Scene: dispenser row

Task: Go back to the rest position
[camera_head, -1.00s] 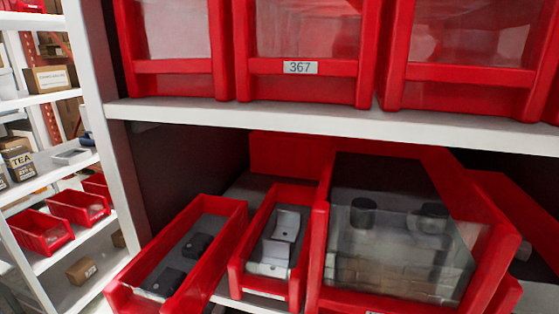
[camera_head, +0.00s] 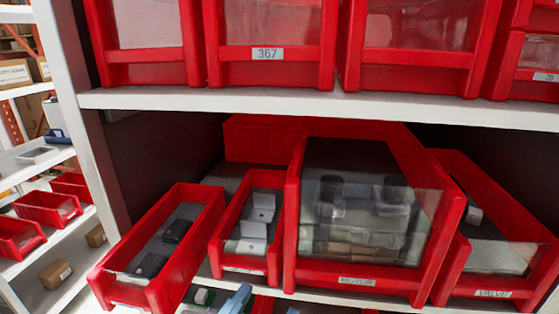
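My gripper is not recognisable in the head view. A red bin with dark boxes (camera_head: 103,277) stands at the left of the middle shelf. A narrow red bin with white and grey boxes (camera_head: 218,250) is beside it. A large clear-fronted red bin labelled MOTOR (camera_head: 291,235) holds dark round parts and stacked blocks. A red bin labelled VALVE (camera_head: 444,275) is at the right, with a small light item inside. A blue-grey piece (camera_head: 237,299) shows at the bottom edge, cut off; I cannot tell what it is.
A white shelf board (camera_head: 300,105) crosses above these bins and carries clear-fronted red bins, one labelled 367 (camera_head: 268,70). A white upright (camera_head: 68,110) stands at the left. Beyond it, another rack holds red bins (camera_head: 48,208) and cardboard boxes (camera_head: 56,273).

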